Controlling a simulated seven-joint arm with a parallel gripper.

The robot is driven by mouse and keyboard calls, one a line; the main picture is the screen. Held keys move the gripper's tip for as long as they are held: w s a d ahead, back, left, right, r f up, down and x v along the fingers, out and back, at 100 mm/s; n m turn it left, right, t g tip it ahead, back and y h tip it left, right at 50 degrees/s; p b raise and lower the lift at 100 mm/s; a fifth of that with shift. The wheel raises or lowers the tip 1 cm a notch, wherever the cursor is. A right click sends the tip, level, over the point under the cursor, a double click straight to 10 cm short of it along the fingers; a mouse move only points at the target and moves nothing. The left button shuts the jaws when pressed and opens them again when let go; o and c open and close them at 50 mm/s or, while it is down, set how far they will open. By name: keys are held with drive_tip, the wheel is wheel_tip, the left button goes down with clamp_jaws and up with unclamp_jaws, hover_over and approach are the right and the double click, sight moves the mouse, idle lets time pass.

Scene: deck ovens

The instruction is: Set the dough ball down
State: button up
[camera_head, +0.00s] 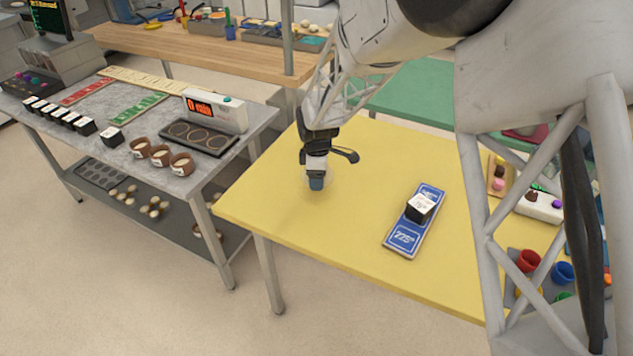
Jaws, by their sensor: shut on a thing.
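My gripper (316,174) points down over the left part of the yellow table (290,220). It is shut on a small blue-grey thing (316,184) at its tip, low over or touching the tabletop. The thing is too small to tell whether it is the dough ball, and I cannot tell whether it rests on the table. A faint pale round patch shows around it. Several pale dough-like balls (155,205) lie on the lower shelf of the grey table at left.
A blue board (403,240) bearing a white-topped black block (420,207) lies right of my gripper. Coloured cups (528,260) are at far right. The yellow table's front left is clear.

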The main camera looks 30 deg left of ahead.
drive_tip(key=shift+w+a, duration=0.2)
drive_tip(key=shift+w+a+f, duration=0.1)
drive_tip(key=shift+w+f, duration=0.05)
drive_tip(key=shift+f, duration=1.65)
drive_tip(key=shift+f, duration=0.1)
drive_tip(key=o, duration=1)
wheel_tip(320, 180, up, 12)
drive_tip(key=shift+r, duration=0.1)
